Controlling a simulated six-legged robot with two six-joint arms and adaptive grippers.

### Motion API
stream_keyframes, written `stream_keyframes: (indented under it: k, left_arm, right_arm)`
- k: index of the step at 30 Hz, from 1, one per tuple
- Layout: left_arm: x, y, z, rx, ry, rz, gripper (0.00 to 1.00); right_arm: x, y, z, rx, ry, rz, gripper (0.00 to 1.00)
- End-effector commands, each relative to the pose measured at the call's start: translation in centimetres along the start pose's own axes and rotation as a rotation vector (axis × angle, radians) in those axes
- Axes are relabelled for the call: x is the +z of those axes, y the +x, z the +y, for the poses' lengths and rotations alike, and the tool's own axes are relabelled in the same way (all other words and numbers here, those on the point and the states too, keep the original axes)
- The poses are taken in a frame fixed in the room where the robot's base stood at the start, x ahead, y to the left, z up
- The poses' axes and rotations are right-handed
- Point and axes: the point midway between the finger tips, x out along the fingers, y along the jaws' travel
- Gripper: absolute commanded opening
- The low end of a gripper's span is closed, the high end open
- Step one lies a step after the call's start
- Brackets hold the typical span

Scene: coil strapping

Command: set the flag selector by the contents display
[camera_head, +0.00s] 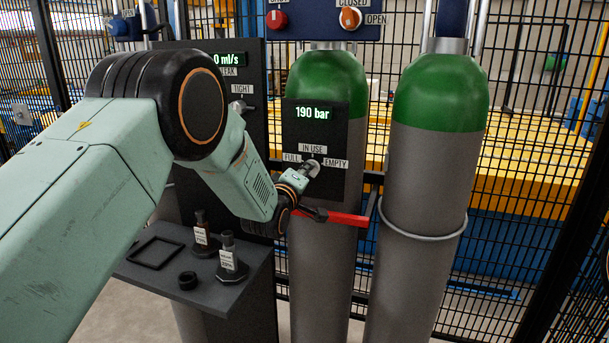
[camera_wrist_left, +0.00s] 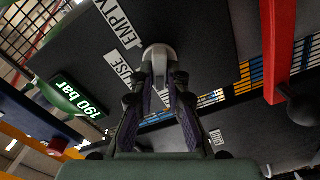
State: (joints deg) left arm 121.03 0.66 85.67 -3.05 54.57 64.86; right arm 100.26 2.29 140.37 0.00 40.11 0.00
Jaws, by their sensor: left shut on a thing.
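The contents display (camera_head: 312,113) on a dark panel (camera_head: 333,135) reads 190 bar in green. It also shows, tilted, in the left wrist view (camera_wrist_left: 80,97). Below it the grey flag selector (camera_head: 313,167) sits among the labels FULL, IN USE and EMPTY. In the left wrist view the selector (camera_wrist_left: 158,52) is between the fingertips of my left gripper (camera_wrist_left: 160,88), which is shut on it. I cannot tell for certain which label the selector points at. In the head view my left gripper (camera_head: 303,178) is small and partly hidden by its wrist. My right gripper is not in view.
A red bar (camera_head: 345,220) lies just below the panel, close to my left wrist. Two grey cylinders with green tops (camera_head: 440,95) stand behind and to the right.

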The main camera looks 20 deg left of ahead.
Motion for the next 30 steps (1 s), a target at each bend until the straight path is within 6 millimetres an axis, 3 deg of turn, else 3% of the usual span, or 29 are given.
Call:
stream_keyframes:
  k: [19,20,21,27,30]
  left_arm:
    - [-0.11,0.16,0.51,0.011,-0.043,0.001,0.00]
    - [-0.11,0.16,0.51,0.011,-0.042,0.002,0.16]
    - [-0.12,0.16,0.51,0.011,-0.042,0.002,0.20]
    - [-0.06,0.10,0.31,0.007,-0.042,0.001,0.37]
    - [-0.04,0.08,0.23,0.005,-0.042,0.000,0.37]
  right_arm:
    - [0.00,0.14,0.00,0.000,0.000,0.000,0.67]
    - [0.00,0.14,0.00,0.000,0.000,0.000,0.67]
    - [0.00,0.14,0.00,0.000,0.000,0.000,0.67]
    - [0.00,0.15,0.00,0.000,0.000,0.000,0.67]
    - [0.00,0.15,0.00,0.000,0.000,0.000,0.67]
